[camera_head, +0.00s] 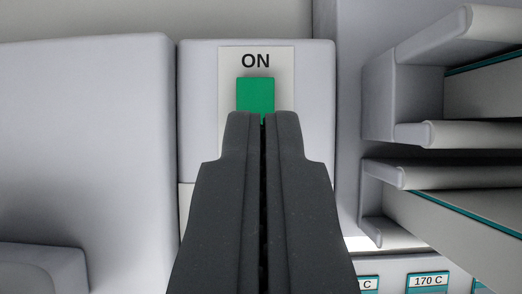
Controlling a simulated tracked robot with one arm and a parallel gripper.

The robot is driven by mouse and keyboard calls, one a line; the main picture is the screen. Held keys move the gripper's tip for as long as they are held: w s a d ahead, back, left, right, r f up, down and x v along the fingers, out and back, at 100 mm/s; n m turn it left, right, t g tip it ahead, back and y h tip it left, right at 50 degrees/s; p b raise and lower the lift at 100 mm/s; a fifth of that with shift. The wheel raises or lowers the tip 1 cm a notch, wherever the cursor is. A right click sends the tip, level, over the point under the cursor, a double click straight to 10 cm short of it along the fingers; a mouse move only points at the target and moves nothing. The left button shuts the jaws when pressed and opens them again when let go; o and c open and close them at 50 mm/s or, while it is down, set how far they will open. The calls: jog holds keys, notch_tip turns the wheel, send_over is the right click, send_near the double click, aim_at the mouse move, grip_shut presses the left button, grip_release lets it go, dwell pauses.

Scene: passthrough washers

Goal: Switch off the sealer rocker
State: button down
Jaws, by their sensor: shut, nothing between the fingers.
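The sealer rocker (255,93) is a green rectangle on a pale plate (228,75), on the front of a light grey housing. The word "ON" is printed on the plate above the green part. My gripper (262,116) is shut and empty, and its dark fingertips overlap the lower edge of the green part in the picture. The lower part of the rocker and plate is hidden behind the fingers. I cannot tell whether the fingertips touch the rocker.
A large pale rounded block (85,150) stands to the left. On the right, grey ledges (460,135) with teal-edged slots jut out close to my gripper.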

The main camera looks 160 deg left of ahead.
aim_at(263, 100)
jog(key=f, duration=0.3)
jog(key=shift+w+f+p, duration=0.2)
jog(key=shift+p, duration=0.1)
jog(key=shift+s+f, duration=0.15)
jog(key=shift+f, duration=0.75)
jog(key=shift+f, duration=0.1)
jog(key=shift+s+f+t+b, duration=0.25)
jog(key=shift+f+t+b, duration=0.2)
jog(key=shift+b, duration=0.35)
jog(key=shift+w+r, duration=0.1)
jog(key=shift+r, duration=0.1)
jog(key=shift+r, duration=0.75)
